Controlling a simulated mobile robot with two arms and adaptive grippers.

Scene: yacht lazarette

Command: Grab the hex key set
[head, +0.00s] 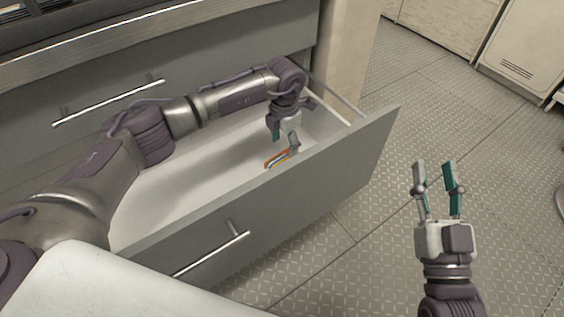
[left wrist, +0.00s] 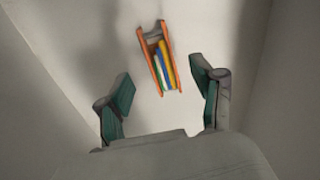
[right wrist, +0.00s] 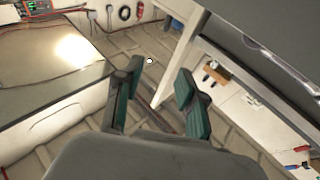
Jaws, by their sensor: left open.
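The hex key set (head: 276,159) is a small orange-framed holder with blue, yellow and white pieces inside. It lies on the white floor of the open drawer, and the drawer's front panel is close to it. In the left wrist view the hex key set (left wrist: 158,60) shows just beyond and between the open fingertips. My left gripper (head: 284,138) is inside the drawer, open and empty, right above the set; the left wrist view shows its fingers (left wrist: 163,92) apart. My right gripper (head: 437,172) is open and empty over the floor outside the drawer; its fingers also show in the right wrist view (right wrist: 158,88).
The open drawer (head: 300,185) has a grey front with a bar handle (head: 212,254) and walls around my left gripper. A closed drawer (head: 110,100) is above it. Free metal tread floor (head: 380,240) lies to the right.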

